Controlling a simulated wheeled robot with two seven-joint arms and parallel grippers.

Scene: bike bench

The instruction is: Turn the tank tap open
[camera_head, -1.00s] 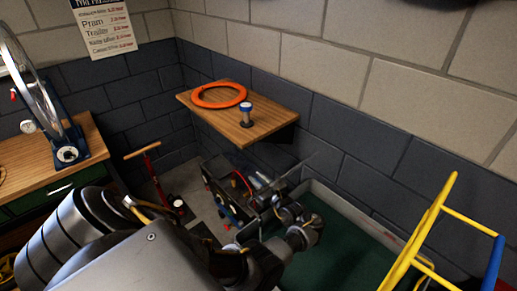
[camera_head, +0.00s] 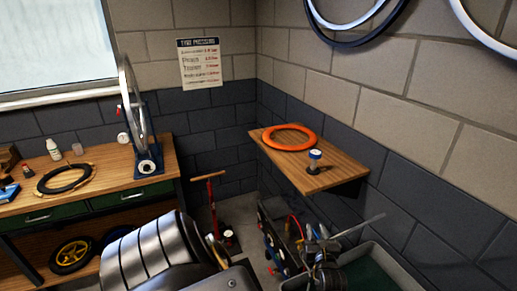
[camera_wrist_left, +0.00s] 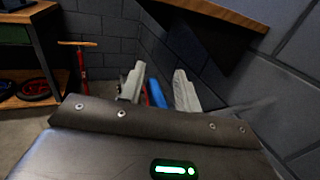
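My left gripper (camera_head: 322,250) is at the tank's left end, small and cluttered in the head view. In the left wrist view its two pale fingers (camera_wrist_left: 158,88) stand apart, with a blue piece and a bit of red showing between them. I cannot tell whether the fingers touch that piece. My right gripper is not in view.
A wooden wall shelf (camera_head: 335,176) with an orange ring (camera_head: 290,137) and a blue-capped object (camera_head: 314,160) juts out above the tank. A red floor pump (camera_head: 214,210) stands left of a dark panel (camera_head: 275,235). A workbench (camera_head: 105,185) fills the left.

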